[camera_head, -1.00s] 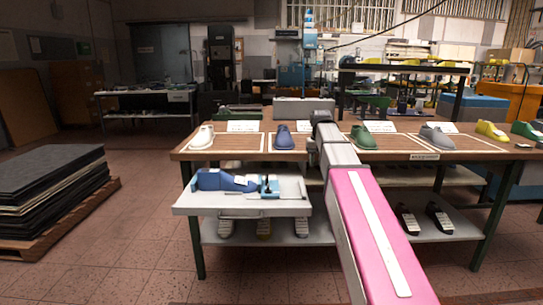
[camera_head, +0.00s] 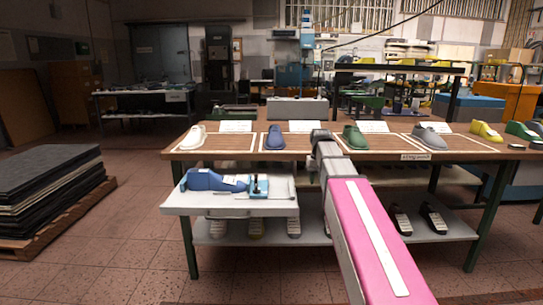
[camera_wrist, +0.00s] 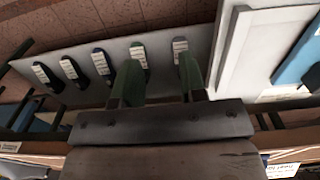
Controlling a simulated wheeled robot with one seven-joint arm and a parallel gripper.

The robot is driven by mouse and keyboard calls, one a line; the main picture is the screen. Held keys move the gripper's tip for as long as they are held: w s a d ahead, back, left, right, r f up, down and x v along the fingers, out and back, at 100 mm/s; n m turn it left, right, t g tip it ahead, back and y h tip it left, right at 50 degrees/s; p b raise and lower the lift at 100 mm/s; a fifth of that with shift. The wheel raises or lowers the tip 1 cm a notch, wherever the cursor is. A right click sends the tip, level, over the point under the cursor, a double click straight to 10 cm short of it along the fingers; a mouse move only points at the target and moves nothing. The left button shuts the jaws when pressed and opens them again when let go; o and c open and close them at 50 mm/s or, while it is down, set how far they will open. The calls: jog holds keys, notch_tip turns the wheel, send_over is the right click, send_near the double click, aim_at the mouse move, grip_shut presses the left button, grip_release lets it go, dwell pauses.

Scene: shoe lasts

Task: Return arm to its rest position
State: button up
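My arm's pink link (camera_head: 372,240) reaches forward over the near edge of the table (camera_head: 300,154) in the head view. Its grey end is over the tabletop, and the fingers are hidden there. In the wrist view my gripper (camera_wrist: 160,75) has its two green fingers apart with nothing held between them. Beyond them is the pale lower shelf (camera_wrist: 75,95) with several labelled dark lasts (camera_wrist: 102,66). On the tabletop stand a white last (camera_head: 192,138), a blue last (camera_head: 274,138), a green last (camera_head: 355,137) and a grey last (camera_head: 430,137), each in an outlined area.
An open drawer (camera_head: 230,208) juts from the table's front left, holding a blue last (camera_head: 213,181). Yellow (camera_head: 486,131) and green lasts stand at the right end. A pallet of dark sheets (camera_head: 47,195) is at left. Floor between is clear.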

jog(key=s+f, duration=0.9)
jog(key=f, duration=0.4)
jog(key=s+f, duration=1)
jog(key=f, duration=0.4)
jog(key=shift+s+f, duration=0.2)
jog(key=shift+f, duration=0.1)
